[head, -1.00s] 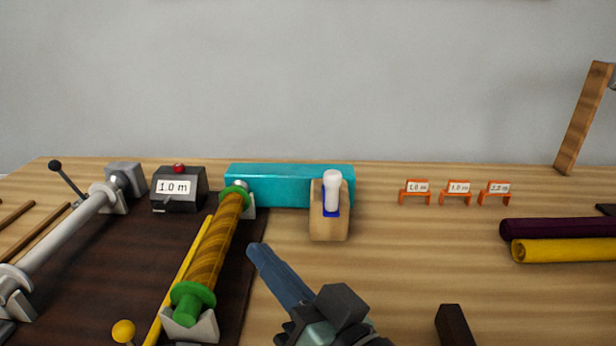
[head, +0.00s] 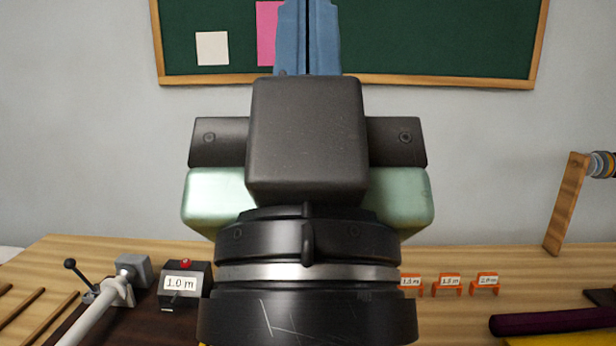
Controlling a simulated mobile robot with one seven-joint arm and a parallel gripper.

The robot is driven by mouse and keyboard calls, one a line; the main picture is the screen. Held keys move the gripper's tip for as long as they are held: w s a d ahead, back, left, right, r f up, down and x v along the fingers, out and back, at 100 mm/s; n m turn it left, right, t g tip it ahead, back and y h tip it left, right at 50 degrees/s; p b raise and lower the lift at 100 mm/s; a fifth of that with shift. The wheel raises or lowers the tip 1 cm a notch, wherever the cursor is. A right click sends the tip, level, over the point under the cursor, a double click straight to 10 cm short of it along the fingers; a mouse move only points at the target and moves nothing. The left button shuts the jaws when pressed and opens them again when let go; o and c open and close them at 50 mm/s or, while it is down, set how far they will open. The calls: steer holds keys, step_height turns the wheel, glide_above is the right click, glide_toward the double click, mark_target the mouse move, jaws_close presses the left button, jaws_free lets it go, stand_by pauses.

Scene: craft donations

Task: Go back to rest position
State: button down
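My gripper (head: 307,25) is raised upright in the middle of the head view, above the table. Its two blue fingers lie side by side with only a thin dark line between them, so it looks shut. Nothing shows between the visible parts of the fingers. The fingertips run off the top edge. My wrist and gripper body hide the middle of the table.
The wooden table (head: 465,257) holds a grey roller (head: 95,318) and a box marked 1.0 m (head: 184,284) at left. Small orange signs (head: 447,289) and a dark purple roll (head: 550,322) are at right. A green board (head: 440,40) hangs behind.

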step_height(320, 180, up, 16)
steer(key=p, duration=1.3)
steer(key=shift+f, duration=0.25)
steer(key=shift+f, duration=0.1)
